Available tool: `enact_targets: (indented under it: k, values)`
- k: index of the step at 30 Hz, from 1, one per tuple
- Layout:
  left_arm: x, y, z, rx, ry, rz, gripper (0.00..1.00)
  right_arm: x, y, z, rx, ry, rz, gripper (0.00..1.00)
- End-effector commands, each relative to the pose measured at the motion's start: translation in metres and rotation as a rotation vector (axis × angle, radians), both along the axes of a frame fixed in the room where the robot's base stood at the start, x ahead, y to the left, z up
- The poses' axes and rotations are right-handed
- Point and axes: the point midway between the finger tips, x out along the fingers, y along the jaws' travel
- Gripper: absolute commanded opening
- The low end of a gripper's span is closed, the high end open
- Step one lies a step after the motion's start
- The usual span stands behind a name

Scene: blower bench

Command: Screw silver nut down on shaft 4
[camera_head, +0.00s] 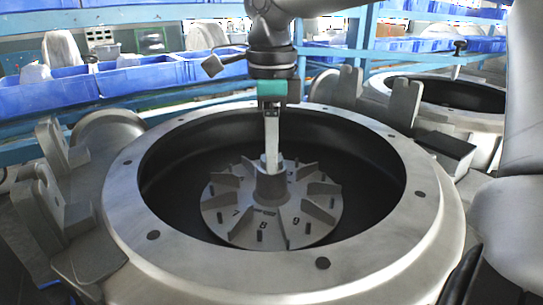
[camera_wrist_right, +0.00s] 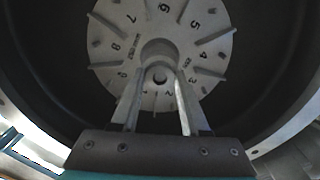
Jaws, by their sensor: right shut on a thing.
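My right gripper (camera_head: 271,158) reaches straight down from the top of the head view, its fingertips at the top of the grey central hub (camera_head: 271,184). In the right wrist view the fingers (camera_wrist_right: 160,73) stand on either side of a small pale ring with a dark centre, which I take as the silver nut (camera_wrist_right: 160,77). The gripper is shut on it. The fingers hide most of it in the head view. The hub belongs to a finned disc (camera_head: 240,228) with numbers on it and small dark pins near its rim. I cannot single out shaft 4. My left gripper is out of view.
A wide metal housing (camera_head: 130,205) surrounds the disc, with a deep dark bowl and bolt holes in its rim. A second housing (camera_head: 440,112) stands at the back right. Blue bins (camera_head: 140,78) line a rack behind. Metal brackets (camera_head: 60,150) stand at the left.

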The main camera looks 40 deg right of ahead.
Motion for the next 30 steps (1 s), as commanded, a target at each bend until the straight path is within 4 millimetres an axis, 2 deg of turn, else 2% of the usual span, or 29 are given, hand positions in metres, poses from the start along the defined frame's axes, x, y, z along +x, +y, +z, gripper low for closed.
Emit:
enact_targets:
  k: [21, 25, 30]
  values:
    - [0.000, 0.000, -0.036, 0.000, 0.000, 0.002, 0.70, 0.000, 0.000, -0.002, -0.001, 0.000, -0.937, 0.00]
    - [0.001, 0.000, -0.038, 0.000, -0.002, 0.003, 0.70, 0.000, 0.000, -0.002, -0.001, 0.001, -1.046, 0.00]
    - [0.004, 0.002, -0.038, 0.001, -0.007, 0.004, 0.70, 0.000, 0.000, -0.001, 0.000, 0.003, -1.092, 0.00]
